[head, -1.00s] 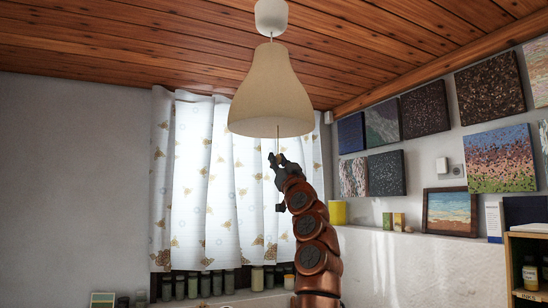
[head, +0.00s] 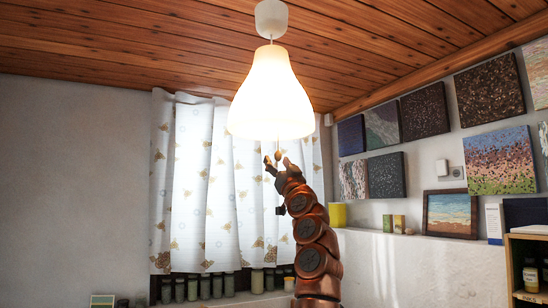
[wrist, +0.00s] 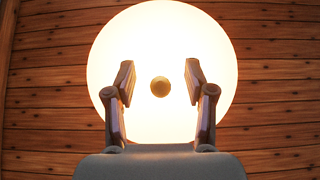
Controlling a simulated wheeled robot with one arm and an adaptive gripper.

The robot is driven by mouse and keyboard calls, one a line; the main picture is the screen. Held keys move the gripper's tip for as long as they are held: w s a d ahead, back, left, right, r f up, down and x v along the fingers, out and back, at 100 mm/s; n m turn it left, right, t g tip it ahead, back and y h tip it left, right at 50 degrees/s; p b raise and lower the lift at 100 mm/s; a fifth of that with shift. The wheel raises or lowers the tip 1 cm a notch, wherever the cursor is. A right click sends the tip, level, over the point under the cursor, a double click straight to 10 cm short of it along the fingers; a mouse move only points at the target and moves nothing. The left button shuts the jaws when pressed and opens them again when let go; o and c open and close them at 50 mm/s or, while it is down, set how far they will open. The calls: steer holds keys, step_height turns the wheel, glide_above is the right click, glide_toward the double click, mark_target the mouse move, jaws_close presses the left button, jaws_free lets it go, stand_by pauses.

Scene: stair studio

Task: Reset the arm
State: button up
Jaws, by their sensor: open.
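My gripper (head: 276,164) is at the top of my raised arm, just below the hanging lamp (head: 270,95). The lamp's bell-shaped shade glows bright. A small round knob (head: 278,155) hangs under the shade, by my fingertips. In the wrist view, my gripper (wrist: 158,82) is open, with its two fingers apart on either side of the knob (wrist: 160,87). The knob shows against the glowing lamp (wrist: 160,35), and I see no finger touching it.
A wooden plank ceiling (head: 150,40) is above. A white patterned curtain (head: 205,180) hangs behind my arm, with several jars (head: 204,288) on the sill below. Paintings (head: 490,90) cover the right wall above a ledge. A shelf (head: 526,262) stands at the lower right.

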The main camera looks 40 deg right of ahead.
steer(key=shift+f, duration=0.1)
steer(key=b+v, duration=0.9)
steer(key=b, duration=0.1)
stand_by(0.8)
stand_by(0.5)
